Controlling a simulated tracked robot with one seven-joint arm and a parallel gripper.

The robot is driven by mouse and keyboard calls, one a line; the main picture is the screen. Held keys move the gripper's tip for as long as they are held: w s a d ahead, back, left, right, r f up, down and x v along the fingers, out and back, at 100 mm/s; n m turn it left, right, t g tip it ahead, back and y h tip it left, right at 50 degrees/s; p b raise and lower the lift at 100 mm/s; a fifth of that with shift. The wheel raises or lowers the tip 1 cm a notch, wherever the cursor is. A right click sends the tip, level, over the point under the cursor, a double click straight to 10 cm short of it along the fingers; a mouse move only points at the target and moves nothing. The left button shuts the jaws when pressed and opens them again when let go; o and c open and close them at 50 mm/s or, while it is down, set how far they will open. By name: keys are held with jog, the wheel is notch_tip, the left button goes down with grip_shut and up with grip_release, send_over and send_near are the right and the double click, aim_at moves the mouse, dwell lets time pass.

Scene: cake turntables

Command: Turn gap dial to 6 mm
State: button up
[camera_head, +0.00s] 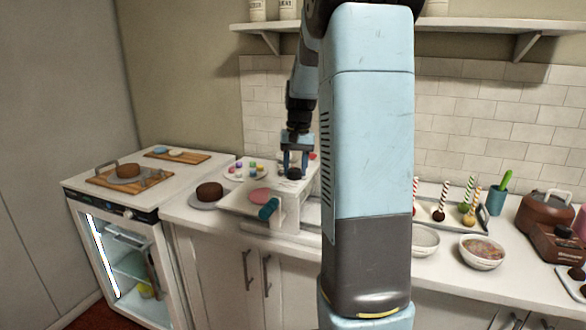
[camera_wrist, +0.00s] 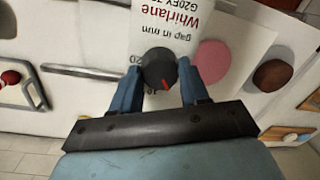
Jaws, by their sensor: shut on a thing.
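The gap dial (camera_wrist: 158,64) is a round black knob with a red pointer mark, on the white panel of the machine (camera_wrist: 215,18). In the wrist view the panel print is upside down and reads "gap in mm"; a "20" shows left of the dial and a partly hidden "10" below it. The red mark points down and slightly right. My gripper (camera_wrist: 160,69) is shut on the dial, one blue finger on each side. In the head view my gripper (camera_head: 295,165) reaches down onto the dial (camera_head: 294,174) on top of the machine. Other scale numbers are hidden.
A pink disc (camera_head: 260,196) lies on the machine's bed, with a teal handle (camera_head: 268,209) at its front. My arm column blocks the middle of the head view.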

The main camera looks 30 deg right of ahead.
aim_at(298, 169)
jog(key=shift+w+d+r+n, duration=0.1)
jog(key=shift+n, duration=0.7)
jog(key=o, duration=1.1)
jog(key=shift+c, duration=0.2)
notch_tip(298, 169, up, 14)
jog(key=shift+d+f, duration=0.25)
jog(key=shift+d, duration=0.15)
jog(key=shift+s, duration=0.2)
